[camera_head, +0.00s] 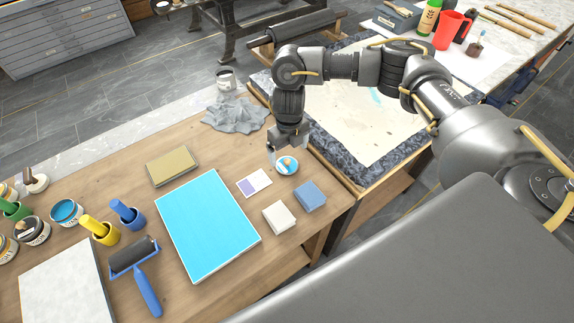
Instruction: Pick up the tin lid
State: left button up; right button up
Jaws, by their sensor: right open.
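A small round tin lid (288,168), with a white rim, blue face and an orange-brown patch, lies on the wooden table near its right edge. My right gripper (285,155) points down at it from above, open. One fingertip shows at the lid's left side; the other is hard to make out against the arm. Whether the fingers touch the lid cannot be told. My left gripper is not in view.
A white card (254,183), a white block (279,218) and a blue block (310,196) lie close to the lid. A crumpled grey cloth (236,114) lies behind left. A bright blue panel (208,225) and a blue roller (142,272) lie left.

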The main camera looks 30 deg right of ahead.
aim_at(288, 161)
jog(key=shift+w+f, duration=0.2)
jog(key=shift+f, duration=3.05)
jog(key=c, duration=1)
jog(key=shift+r, duration=0.1)
